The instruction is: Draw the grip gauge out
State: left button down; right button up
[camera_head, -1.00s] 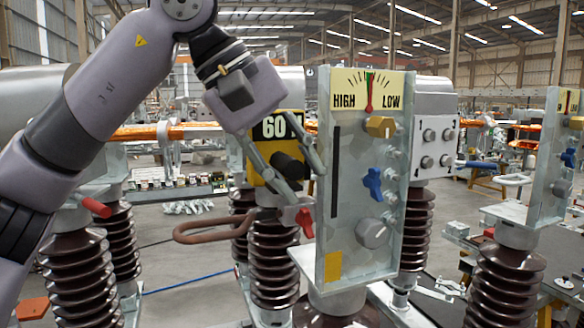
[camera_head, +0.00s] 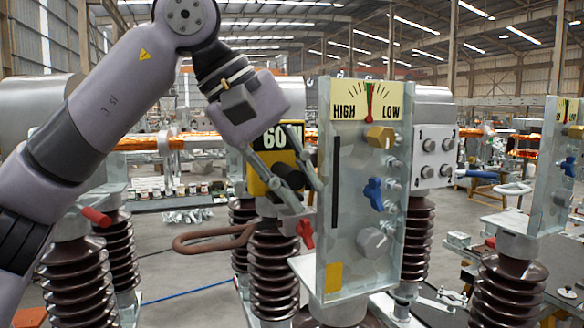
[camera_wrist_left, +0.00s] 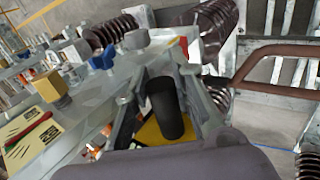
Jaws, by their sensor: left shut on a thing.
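The grip gauge is a yellow and black block (camera_head: 257,184) marked "60" with a partly hidden letter, and it has a black round handle (camera_head: 287,174). It stands just left of the upright metal panel (camera_head: 334,235). My left gripper (camera_head: 303,198) comes down from above with one finger on each side of the black handle, shut on it. In the left wrist view the black handle (camera_wrist_left: 168,108) lies between the fingers, with a yellow part (camera_wrist_left: 152,134) behind it. What holds the gauge's far side is hidden. My right gripper is not in view.
The panel carries a HIGH/LOW dial (camera_head: 369,100), a yellow knob (camera_head: 380,137), a blue knob (camera_head: 374,192) and a grey knob (camera_head: 373,242). A red knob (camera_head: 305,229) and a brown loop handle (camera_head: 213,238) sit below the gripper. Ribbed brown insulators (camera_head: 75,275) stand around.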

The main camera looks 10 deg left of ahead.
pick_arm(q)
jog(key=shift+a, duration=0.15)
dwell(0.4)
jog(key=shift+s+a+b, duration=0.2)
jog(key=shift+s+a, duration=0.95)
jog(key=shift+a, duration=0.55)
jog(key=shift+s+a+b, duration=0.25)
jog(key=shift+s+a, duration=0.95)
jog(key=shift+a, duration=0.5)
jog(key=shift+s+a+b, duration=0.2)
jog(key=shift+s+a, duration=0.95)
jog(key=shift+a, duration=0.55)
